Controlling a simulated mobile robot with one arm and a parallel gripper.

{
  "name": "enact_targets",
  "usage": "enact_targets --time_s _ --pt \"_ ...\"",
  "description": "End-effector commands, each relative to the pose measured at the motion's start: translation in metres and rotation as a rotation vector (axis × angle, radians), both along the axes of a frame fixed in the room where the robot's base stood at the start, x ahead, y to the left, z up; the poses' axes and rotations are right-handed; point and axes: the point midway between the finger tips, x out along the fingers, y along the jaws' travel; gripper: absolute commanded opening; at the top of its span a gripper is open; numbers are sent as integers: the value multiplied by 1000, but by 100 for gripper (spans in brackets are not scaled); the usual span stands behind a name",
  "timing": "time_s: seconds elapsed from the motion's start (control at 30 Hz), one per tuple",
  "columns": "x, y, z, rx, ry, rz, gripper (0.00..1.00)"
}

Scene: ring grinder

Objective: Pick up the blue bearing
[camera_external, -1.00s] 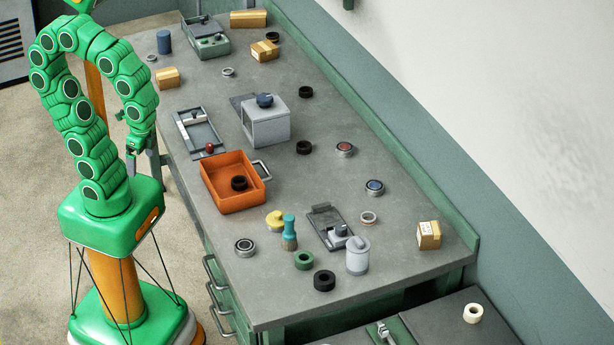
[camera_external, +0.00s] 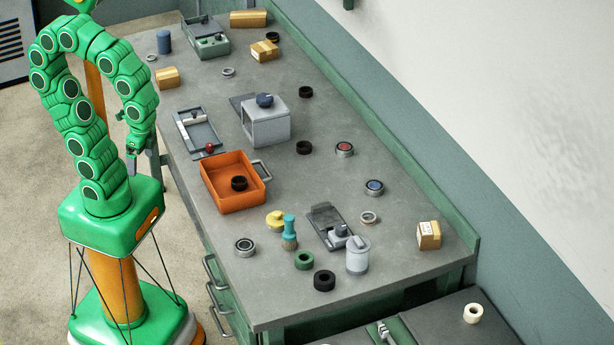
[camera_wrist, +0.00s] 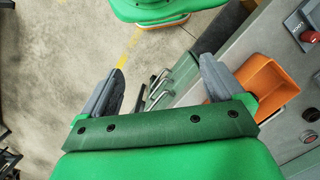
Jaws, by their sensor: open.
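The blue bearing (camera_external: 374,187) is a grey metal ring with a blue centre. It lies flat on the right half of the workbench (camera_external: 330,115), in the external view. My gripper (camera_external: 132,160) hangs beside the left edge of the bench, far from the bearing. In the wrist view my gripper (camera_wrist: 162,88) has its two grey fingers spread wide, with nothing between them. The blue bearing cannot be made out in the wrist view.
A red-centred bearing (camera_external: 345,149) lies behind the blue one, and a plain ring (camera_external: 368,218) lies in front. An orange bin (camera_external: 240,202) with a black ring, a grey box (camera_external: 266,126) and a grey canister (camera_external: 358,256) stand on the bench. Bare surface surrounds the bearing.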

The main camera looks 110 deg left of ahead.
Motion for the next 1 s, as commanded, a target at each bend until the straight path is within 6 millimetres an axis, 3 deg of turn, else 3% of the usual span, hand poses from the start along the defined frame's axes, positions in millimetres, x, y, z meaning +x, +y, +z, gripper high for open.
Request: enact_targets --time_s 0.23,0.37,1.0 --pt "4 5 0 13 1 -3 95" --pt "20 23 0 63 0 -17 95" --pt "152 176 14 490 66 -276 95"
